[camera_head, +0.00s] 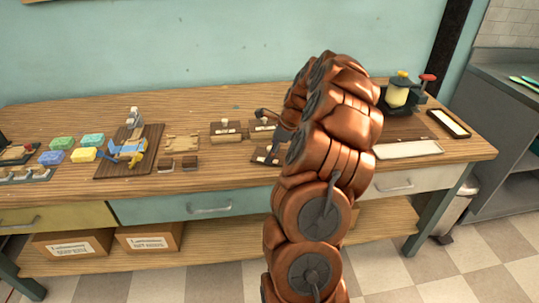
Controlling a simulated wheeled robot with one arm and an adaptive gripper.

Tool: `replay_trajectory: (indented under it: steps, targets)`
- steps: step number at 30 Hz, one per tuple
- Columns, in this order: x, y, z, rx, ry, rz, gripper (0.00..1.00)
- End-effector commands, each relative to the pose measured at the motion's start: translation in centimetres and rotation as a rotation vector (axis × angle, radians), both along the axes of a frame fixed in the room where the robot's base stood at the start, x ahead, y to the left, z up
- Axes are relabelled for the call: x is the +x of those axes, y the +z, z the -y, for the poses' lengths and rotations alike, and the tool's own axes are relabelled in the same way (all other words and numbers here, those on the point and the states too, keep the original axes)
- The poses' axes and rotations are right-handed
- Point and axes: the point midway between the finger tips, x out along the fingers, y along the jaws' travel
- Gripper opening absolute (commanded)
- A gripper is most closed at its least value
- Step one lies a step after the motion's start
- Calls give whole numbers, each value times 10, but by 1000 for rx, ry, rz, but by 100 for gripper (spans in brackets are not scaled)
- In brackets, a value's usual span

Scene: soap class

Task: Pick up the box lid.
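A wooden workbench (60,112) runs along the wall, with many small items on top. Small wooden boxes or trays with pale pieces (226,131) stand near the middle of the bench, just left of my arm. I cannot tell which piece is the box lid. My copper-coloured arm rises in front of the bench and hides part of it.
Cardboard boxes (149,238) sit on the lower shelf.

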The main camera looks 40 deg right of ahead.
Motion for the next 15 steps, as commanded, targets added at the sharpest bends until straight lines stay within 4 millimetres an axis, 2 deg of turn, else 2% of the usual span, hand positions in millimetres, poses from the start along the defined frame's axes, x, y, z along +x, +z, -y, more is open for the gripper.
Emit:
replay_trajectory:
  steps: [6, 15]
  targets:
    - [0, -1, 0, 0, 1, 0, 99]
    - [0, -1, 0, -1, 1, -1, 68]
